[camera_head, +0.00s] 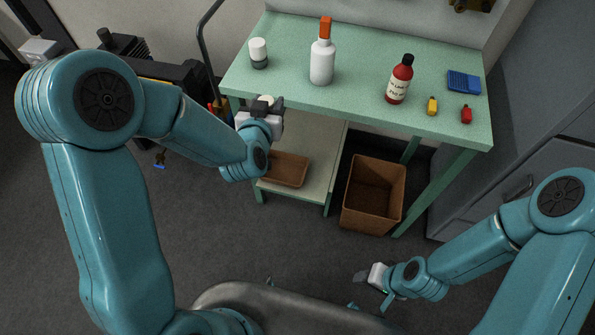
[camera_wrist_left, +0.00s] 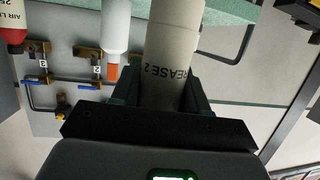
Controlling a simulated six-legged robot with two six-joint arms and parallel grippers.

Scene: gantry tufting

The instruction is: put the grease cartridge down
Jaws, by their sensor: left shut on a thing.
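The grease cartridge (camera_wrist_left: 172,55) is a beige-grey cylinder with dark "GREASE 2" lettering, partly cut off, in the left wrist view. My left gripper (camera_wrist_left: 160,95) is shut on it, with one dark finger on each side. In the head view my left gripper (camera_head: 264,106) is at the front left edge of the green bench (camera_head: 350,105). Only the pale end of the cartridge shows there; the gripper hides the rest. My right gripper (camera_head: 364,276) is low over the floor at the lower right, away from the bench; its finger opening is unclear.
On the bench top stand a white container (camera_head: 259,54), a white bottle with orange cap (camera_head: 322,62) and a red bottle (camera_head: 399,80). A blue tray (camera_head: 464,82) and small yellow and red items lie right. Below are a brown tray (camera_head: 288,169) and a brown bin (camera_head: 374,194).

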